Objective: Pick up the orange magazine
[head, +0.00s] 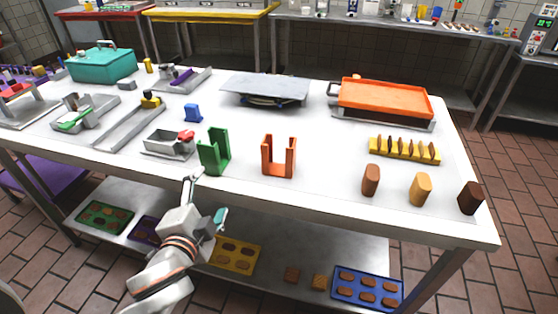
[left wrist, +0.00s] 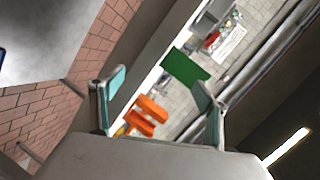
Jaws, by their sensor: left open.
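The orange magazine (head: 279,157) is an upright, U-shaped holder with an open front. It stands near the front edge of the white table, right of the green magazine (head: 213,152). In the left wrist view the orange magazine (left wrist: 146,114) shows low between the fingers, and the green magazine (left wrist: 187,67) lies beyond it. My left gripper (head: 206,198) is open and empty in front of the table edge, left of and nearer than the orange magazine. Its two teal-padded fingers also show in the left wrist view (left wrist: 159,92). My right gripper is not in view.
A grey tray with a red part (head: 170,143) and a blue piece (head: 193,113) stand left of and behind the green magazine. Brown and tan blocks (head: 420,189) and a yellow rack (head: 404,151) stand right. The tabletop behind the orange magazine is clear. A lower shelf holds coloured trays.

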